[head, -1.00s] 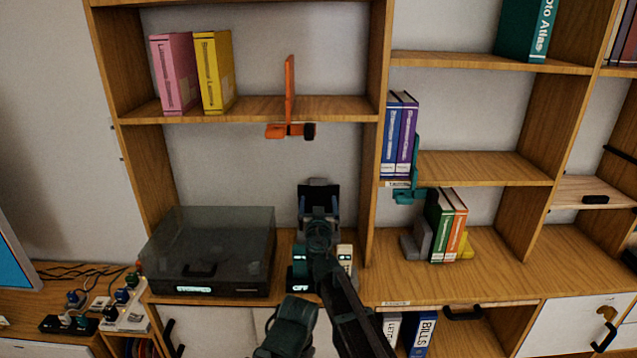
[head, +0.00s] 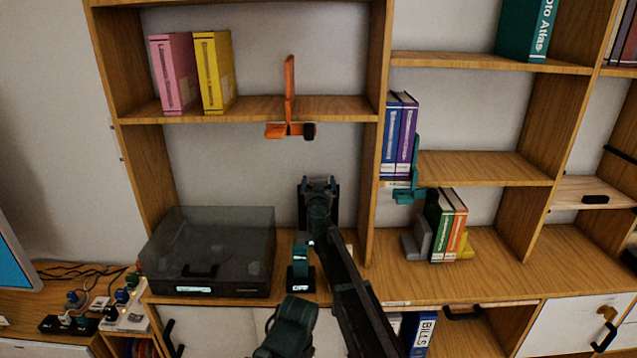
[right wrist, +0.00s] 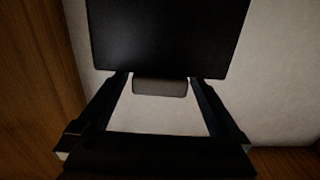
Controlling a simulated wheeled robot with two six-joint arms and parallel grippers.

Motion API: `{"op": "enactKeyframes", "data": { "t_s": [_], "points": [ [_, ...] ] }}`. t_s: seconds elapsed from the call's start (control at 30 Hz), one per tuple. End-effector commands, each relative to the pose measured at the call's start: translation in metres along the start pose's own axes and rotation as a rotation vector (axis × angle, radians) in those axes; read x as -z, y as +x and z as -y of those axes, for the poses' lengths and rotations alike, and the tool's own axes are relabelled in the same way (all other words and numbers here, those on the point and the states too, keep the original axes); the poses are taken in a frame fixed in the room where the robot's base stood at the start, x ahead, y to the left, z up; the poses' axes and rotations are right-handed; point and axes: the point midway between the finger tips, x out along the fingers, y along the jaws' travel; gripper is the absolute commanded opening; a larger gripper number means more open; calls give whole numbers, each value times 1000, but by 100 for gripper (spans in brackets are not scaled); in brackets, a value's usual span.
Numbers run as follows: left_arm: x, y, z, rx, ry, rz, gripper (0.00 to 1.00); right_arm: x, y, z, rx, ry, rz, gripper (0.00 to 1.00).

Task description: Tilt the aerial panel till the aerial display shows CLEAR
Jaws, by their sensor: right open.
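The aerial's black panel (right wrist: 168,35) fills the upper middle of the right wrist view, with a grey rounded bar (right wrist: 160,87) at its lower edge. In the head view the panel is mostly hidden behind my right gripper (head: 318,183). My right gripper is open; in the right wrist view its fingers (right wrist: 160,78) reach toward the panel's lower edge, one on each side of the bar. I cannot tell whether they touch. A small lit display (head: 300,287) on a dark teal base stands below; its lettering is too small to read surely. My left gripper is out of view.
A turntable with a smoky lid (head: 208,250) stands left of the aerial. An orange bracket (head: 289,130) sticks out from the shelf above. A wooden upright (head: 372,200) is close on the right, with books beyond it. My right arm hides part of the counter.

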Motion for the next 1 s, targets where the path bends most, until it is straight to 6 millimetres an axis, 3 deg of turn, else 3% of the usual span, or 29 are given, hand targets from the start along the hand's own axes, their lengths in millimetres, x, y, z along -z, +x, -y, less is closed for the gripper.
{"op": "enactKeyframes", "data": {
  "t_s": [0.1, 0.63, 0.87, 1.0],
  "points": [
    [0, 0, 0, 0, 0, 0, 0, 0, 0, 0, 0, 0, 0, 96],
    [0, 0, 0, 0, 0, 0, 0, 0, -1, 0, -1, 0, 0, 1],
    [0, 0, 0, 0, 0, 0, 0, 0, -2, 0, -1, 0, 0, 0],
    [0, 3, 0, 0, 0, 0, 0, -3, -19, -1, 0, 0, 0, 0]
  ]
}}
